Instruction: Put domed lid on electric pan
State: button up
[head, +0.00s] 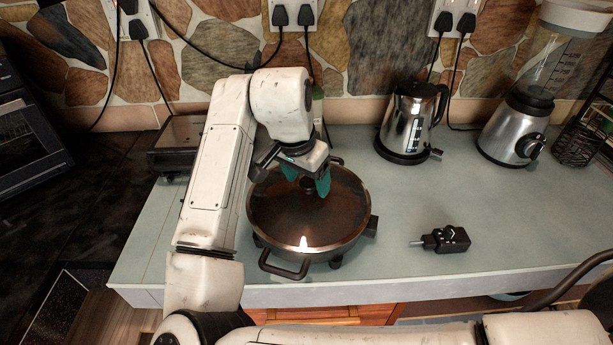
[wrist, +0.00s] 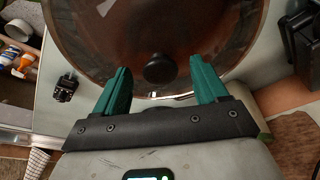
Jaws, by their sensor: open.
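The electric pan (head: 290,269) is dark and round, and stands on the counter with a black handle at its front. The domed lid (head: 285,222) is brownish see-through glass with a metal rim and a black knob. It lies over the pan and looks level, covering its opening.
A steel kettle (head: 408,120) and a blender (head: 518,128) stand at the back right. A small black plug-like device (head: 446,239) lies right of the pan. A dark appliance (head: 178,143) stands behind my arm. The front right counter is mostly clear.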

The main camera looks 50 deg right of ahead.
jog(key=v, duration=1)
jog(key=shift+r+b, duration=0.3)
jog(key=shift+r, duration=0.05)
jog(key=shift+a, duration=0.1)
